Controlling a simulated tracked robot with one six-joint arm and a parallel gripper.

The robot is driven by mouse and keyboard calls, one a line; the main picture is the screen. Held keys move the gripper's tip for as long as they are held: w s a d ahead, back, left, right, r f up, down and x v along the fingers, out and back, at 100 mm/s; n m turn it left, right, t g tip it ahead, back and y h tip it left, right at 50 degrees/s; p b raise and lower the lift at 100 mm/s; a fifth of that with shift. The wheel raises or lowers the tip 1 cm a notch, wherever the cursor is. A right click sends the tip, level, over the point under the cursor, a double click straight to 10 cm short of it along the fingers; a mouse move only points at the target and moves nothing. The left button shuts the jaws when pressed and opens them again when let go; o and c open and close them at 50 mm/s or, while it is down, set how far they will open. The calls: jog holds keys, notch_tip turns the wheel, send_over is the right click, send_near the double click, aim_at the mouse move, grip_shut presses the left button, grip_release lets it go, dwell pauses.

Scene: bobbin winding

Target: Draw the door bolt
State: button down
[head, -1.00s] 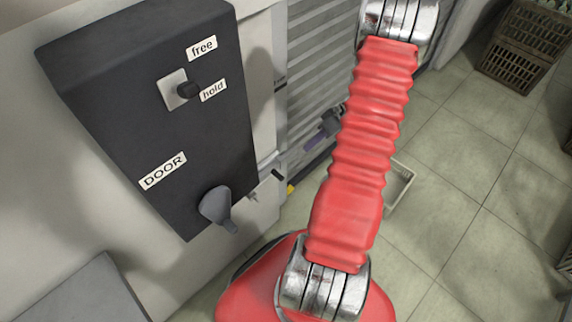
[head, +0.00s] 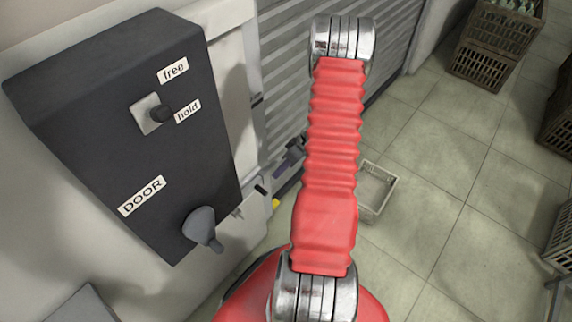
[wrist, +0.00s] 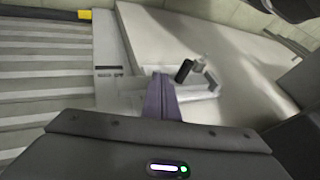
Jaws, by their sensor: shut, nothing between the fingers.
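The door bolt (wrist: 202,66) is a small metal fitting with a black grip (wrist: 184,71) on a pale plate in the wrist view. In the head view, the bolt (head: 238,212) shows small beside the lower right of the dark control box. My gripper (wrist: 160,78) has its purple fingers together and empty, pointing at the pale plate. The fingertips lie just left of the black grip, and I cannot tell whether they touch it. In the head view my gripper (head: 282,171) is partly hidden behind my red arm.
The dark box (head: 120,130) carries a free/hold switch (head: 158,113) and a DOOR lever (head: 203,226). A slatted shutter (head: 285,85) stands behind my arm.

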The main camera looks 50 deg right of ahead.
aim_at(261, 190)
jog(key=shift+w+a+f, duration=0.1)
jog(key=shift+a+f, duration=0.2)
jog(key=shift+a, duration=0.45)
jog(key=shift+a+f, duration=0.3)
jog(key=shift+a, duration=0.45)
jog(key=shift+w+a+f, duration=0.1)
jog(key=shift+a+f, duration=0.2)
jog(key=shift+a, duration=0.45)
jog(key=shift+s, duration=0.1)
